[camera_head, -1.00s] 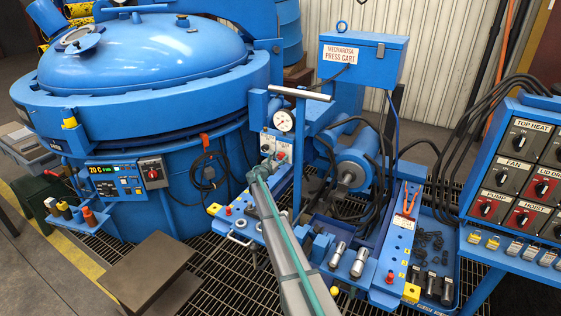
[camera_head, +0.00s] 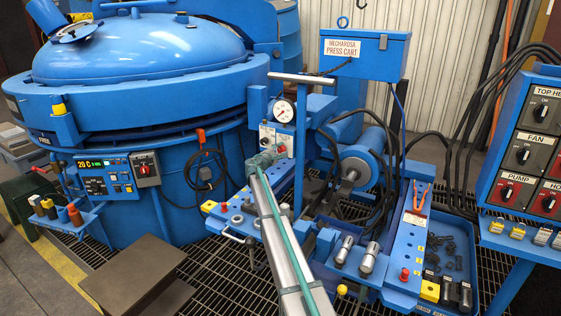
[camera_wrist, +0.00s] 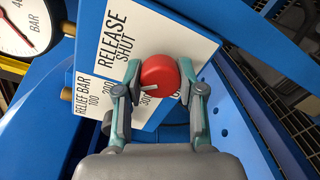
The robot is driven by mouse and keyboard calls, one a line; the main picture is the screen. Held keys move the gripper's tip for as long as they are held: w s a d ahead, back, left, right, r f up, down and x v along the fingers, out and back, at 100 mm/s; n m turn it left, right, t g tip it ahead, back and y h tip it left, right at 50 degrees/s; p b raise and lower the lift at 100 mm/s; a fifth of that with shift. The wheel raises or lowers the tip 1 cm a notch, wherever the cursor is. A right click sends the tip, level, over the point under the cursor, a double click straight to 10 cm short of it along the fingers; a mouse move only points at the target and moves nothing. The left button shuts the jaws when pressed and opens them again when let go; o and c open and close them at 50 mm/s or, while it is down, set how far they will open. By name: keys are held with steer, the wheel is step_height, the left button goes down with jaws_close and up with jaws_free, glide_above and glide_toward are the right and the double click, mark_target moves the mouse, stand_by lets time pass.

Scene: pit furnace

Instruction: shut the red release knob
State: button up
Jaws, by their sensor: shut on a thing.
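The red release knob (camera_wrist: 161,75) sits on a white label panel (camera_wrist: 166,30) printed RELEASE and SHUT. Its pale pointer mark shows at its lower left edge in the wrist view. My gripper (camera_wrist: 160,76) is shut on the knob, with one finger on its left side and one on its right. A second scale, marked RELIEF BAR, lies just below and is partly hidden by my gripper. In the head view my gripper (camera_head: 260,160) is at the small white panel (camera_head: 272,136) under the gauge.
A pressure gauge (camera_head: 283,111) is above the panel. A T-shaped handle (camera_head: 302,79) stands close to its right. A blue cylinder (camera_head: 360,160) with dark hoses is right of my arm. The large blue furnace (camera_head: 150,90) stands at the left.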

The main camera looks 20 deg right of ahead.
steer(key=m+b, duration=0.1)
steer(key=b, duration=0.1)
steer(key=m+b, duration=0.2)
steer(key=b, duration=0.1)
steer(key=m+b, duration=0.2)
steer(key=shift+f, duration=0.3)
steer(key=m+b, duration=0.2)
steer(key=shift+r+b, duration=0.2)
steer(key=shift+b, duration=0.2)
steer(key=shift+r, duration=0.1)
steer(key=o, duration=1.1)
steer(key=shift+o, duration=0.2)
steer(key=v, duration=1.2)
